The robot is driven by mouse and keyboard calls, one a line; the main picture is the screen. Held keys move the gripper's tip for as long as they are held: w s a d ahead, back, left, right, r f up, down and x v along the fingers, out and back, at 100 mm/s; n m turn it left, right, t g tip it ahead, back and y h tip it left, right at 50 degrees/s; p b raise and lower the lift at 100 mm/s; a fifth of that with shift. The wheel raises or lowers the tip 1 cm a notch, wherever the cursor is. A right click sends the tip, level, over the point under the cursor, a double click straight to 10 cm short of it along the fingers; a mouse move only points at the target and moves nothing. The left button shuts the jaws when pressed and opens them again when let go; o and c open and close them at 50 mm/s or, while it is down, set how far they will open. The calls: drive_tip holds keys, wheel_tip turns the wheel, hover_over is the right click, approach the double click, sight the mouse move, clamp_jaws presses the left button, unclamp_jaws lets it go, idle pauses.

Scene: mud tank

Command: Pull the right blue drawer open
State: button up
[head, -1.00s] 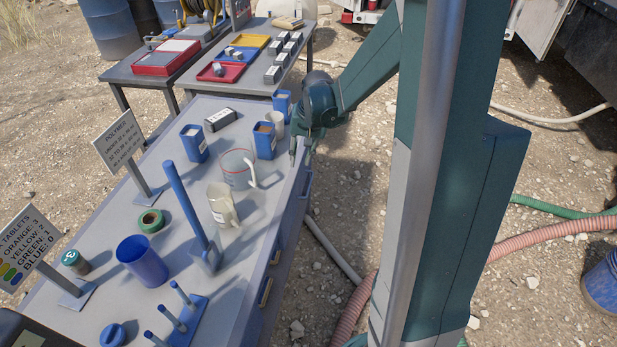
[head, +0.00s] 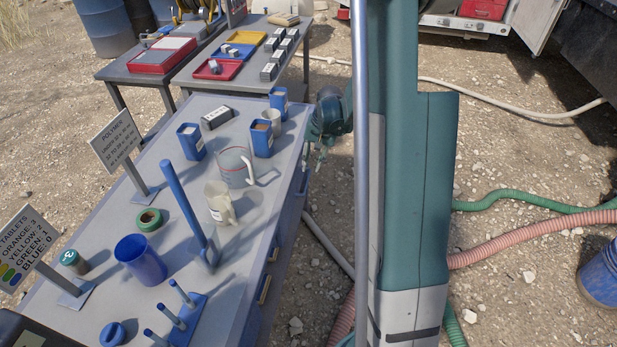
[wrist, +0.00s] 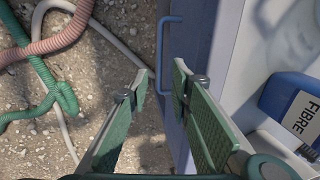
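The bench's right side holds the blue drawer front (head: 302,187), near the far end. In the wrist view the drawer front (wrist: 190,48) is a blue face with a blue bar handle (wrist: 162,50). The drawer looks shut. My gripper (head: 321,152) is just right of the bench's far right edge in the head view. In the wrist view my gripper (wrist: 159,83) has its two green-padded fingers spread apart with nothing gripped. The handle's lower end shows in the gap between the fingertips; I cannot tell whether it lies at their depth.
On the bench top (head: 110,225) stand a clear jug (head: 234,166), a beige mug (head: 219,203) and blue containers, one marked FIBRE (wrist: 293,108). More drawer handles (head: 264,289) run along the near side. Hoses (head: 520,237) cross the gravel on the right.

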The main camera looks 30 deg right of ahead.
sight(308, 180)
drive_tip(key=shift+f, duration=0.1)
idle(0.3)
drive_tip(key=shift+w+a+f+b, duration=0.2)
drive_tip(key=shift+f+b, duration=0.15)
drive_tip(key=shift+f, duration=0.9)
drive_tip(key=shift+w+a+f+b, duration=0.15)
drive_tip(key=shift+f+b, duration=0.2)
drive_tip(key=shift+f, duration=0.9)
drive_tip(key=shift+w+a+f+b, duration=0.2)
drive_tip(key=shift+f+b, duration=0.15)
drive_tip(key=shift+f, duration=0.9)
drive_tip(key=shift+c, duration=0.5)
clamp_jaws()
